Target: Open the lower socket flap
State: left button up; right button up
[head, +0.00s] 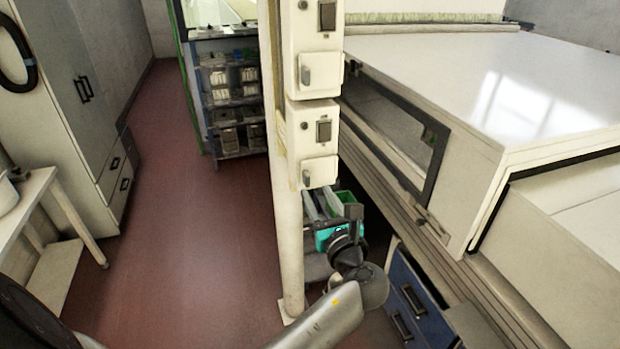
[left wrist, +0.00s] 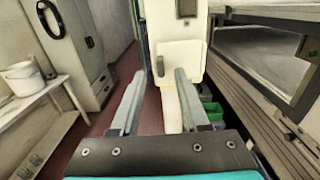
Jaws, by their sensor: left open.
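A pale post carries two socket boxes one above the other. The lower socket box (head: 312,125) has a dark switch and, below it, the lower socket flap (head: 320,172), a cream plate with a small grey catch. The flap looks closed against the box. The flap ahead in the left wrist view (left wrist: 178,60), probably the same one, also looks closed. My left gripper (head: 319,198) is open and empty just below the lower flap in the head view. In the left wrist view its two fingers (left wrist: 159,80) point towards the post, apart from each other. My right gripper is not seen.
The upper socket flap (head: 322,69) sits above. A big white machine with a dark-framed window (head: 420,150) stands close on the right. A green bin (head: 346,202) is behind my gripper. A white table (head: 40,200) and grey cabinet (head: 60,90) stand left; the red floor (head: 190,220) between is clear.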

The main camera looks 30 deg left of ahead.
aim_at(309, 178)
pick_arm(q)
jog(key=x, duration=0.5)
jog(key=shift+w+a, duration=0.25)
jog(key=shift+a, duration=0.05)
jog(key=shift+c, duration=0.3)
grip_shut()
dwell(0.8)
